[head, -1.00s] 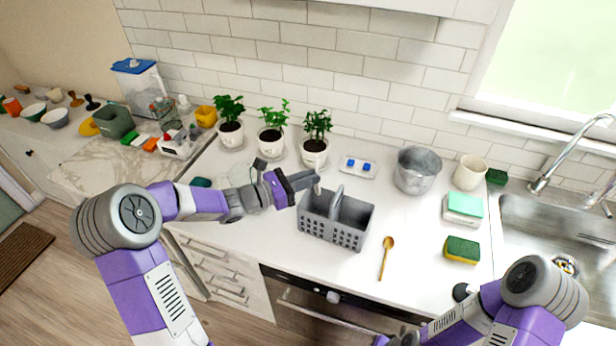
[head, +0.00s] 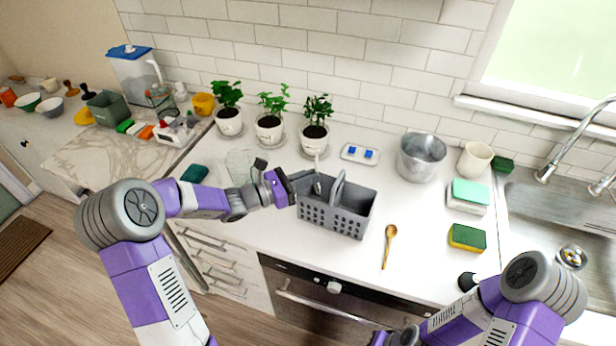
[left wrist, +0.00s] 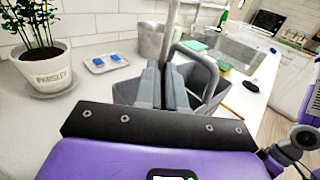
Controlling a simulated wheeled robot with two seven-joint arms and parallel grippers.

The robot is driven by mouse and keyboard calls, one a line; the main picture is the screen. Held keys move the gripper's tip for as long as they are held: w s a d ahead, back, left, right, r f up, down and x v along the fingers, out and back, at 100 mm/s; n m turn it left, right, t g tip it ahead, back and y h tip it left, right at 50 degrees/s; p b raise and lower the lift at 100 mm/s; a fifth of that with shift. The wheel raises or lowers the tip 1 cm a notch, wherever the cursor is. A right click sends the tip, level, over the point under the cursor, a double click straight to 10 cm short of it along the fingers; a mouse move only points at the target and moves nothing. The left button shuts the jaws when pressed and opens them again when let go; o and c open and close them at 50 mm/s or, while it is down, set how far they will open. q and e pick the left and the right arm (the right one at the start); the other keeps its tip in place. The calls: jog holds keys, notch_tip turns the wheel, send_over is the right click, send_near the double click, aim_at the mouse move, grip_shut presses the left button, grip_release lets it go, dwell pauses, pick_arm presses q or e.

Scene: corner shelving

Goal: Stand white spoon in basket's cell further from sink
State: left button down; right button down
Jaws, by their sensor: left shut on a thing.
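The grey perforated basket (head: 333,218) stands on the white counter, with a raised handle at its middle divider. My left gripper (head: 306,182) reaches in from the left at the basket's left side, the side further from the sink. It is shut on the white spoon (head: 317,163), whose thin pale end sticks up above the fingers. In the left wrist view the spoon (left wrist: 172,28) rises upright between the fingertips, with the basket (left wrist: 208,82) just beyond. The spoon's lower end is hidden by the fingers and basket. My right gripper's fingers are outside the views.
A wooden spoon (head: 389,245) lies right of the basket. Potted plants (head: 315,137), a blue-button plate (head: 360,154) and a metal pot (head: 421,160) stand behind. Sponges (head: 467,238) lie before the sink (head: 548,215). The counter in front of the basket is clear.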

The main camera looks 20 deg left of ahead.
pick_arm(q)
jog(key=c, duration=1.2)
grip_release()
jog(key=shift+o, duration=0.2)
jog(key=v, duration=0.7)
jog(key=shift+s+a+p, duration=0.2)
jog(key=shift+p, duration=0.1)
